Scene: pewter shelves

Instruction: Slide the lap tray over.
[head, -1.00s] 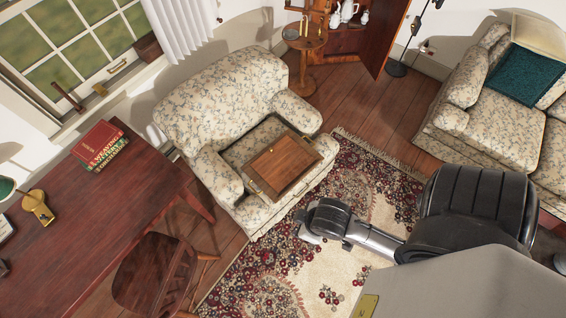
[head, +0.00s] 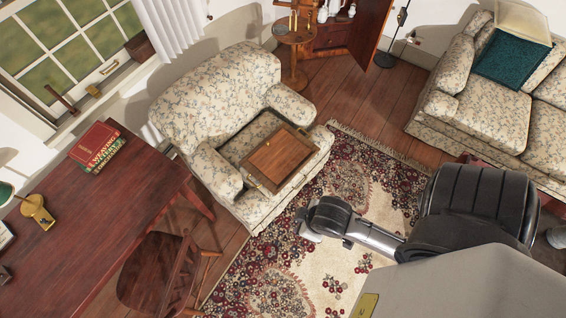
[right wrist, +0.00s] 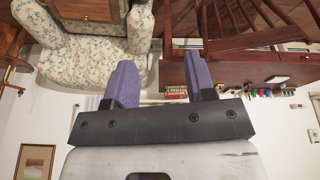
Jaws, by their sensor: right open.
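The wooden lap tray (head: 278,158) lies across the seat and arms of the floral armchair (head: 216,98) in the head view. It is a flat brown panel with small metal fittings at its edge. In the right wrist view the tray (right wrist: 86,8) shows at the top, above the pale armchair. My right gripper (right wrist: 160,82) is open and empty, its two purple fingers apart, with the tray beyond them to the upper left. In the head view my right arm reaches in from the right and ends over the rug, short of the armchair. My left gripper is out of view.
A dark desk (head: 110,215) with red and green books (head: 97,147) stands at the left, with a wooden chair (head: 158,275) before it. A floral sofa (head: 490,100) is at the right. A small round table (head: 294,36) stands behind the armchair. The patterned rug (head: 310,262) is clear.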

